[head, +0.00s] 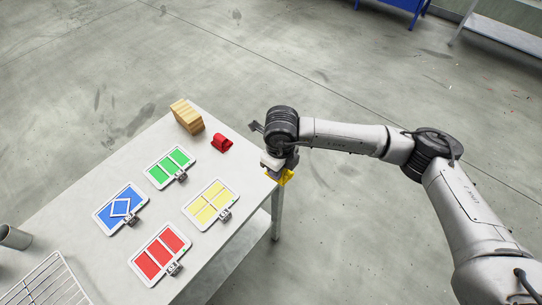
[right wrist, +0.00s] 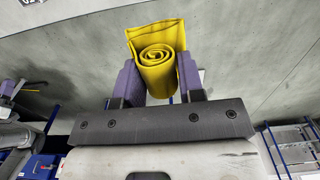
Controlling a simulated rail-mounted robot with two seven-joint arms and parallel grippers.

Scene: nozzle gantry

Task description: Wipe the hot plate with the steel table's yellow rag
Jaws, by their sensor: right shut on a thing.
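The yellow rag (right wrist: 158,62) is a rolled cloth, its spiral end facing the camera in the right wrist view. My right gripper (right wrist: 160,85) is shut on it, with one purple-padded finger on each side. In the head view, my right gripper (head: 276,166) is at the right corner of the pale table (head: 225,255), and part of the yellow rag (head: 287,178) shows beneath it. Whether the rag touches the table edge cannot be told. I cannot make out the hot plate in either view. My left gripper is not in view.
On the table lie green (head: 170,166), blue (head: 121,209), yellow (head: 211,204) and red (head: 159,254) panels with clips. A red roll (head: 222,143), a wooden block (head: 187,116), a wire rack (head: 45,284) and a grey cylinder (head: 14,237) are also there. Open floor lies beyond.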

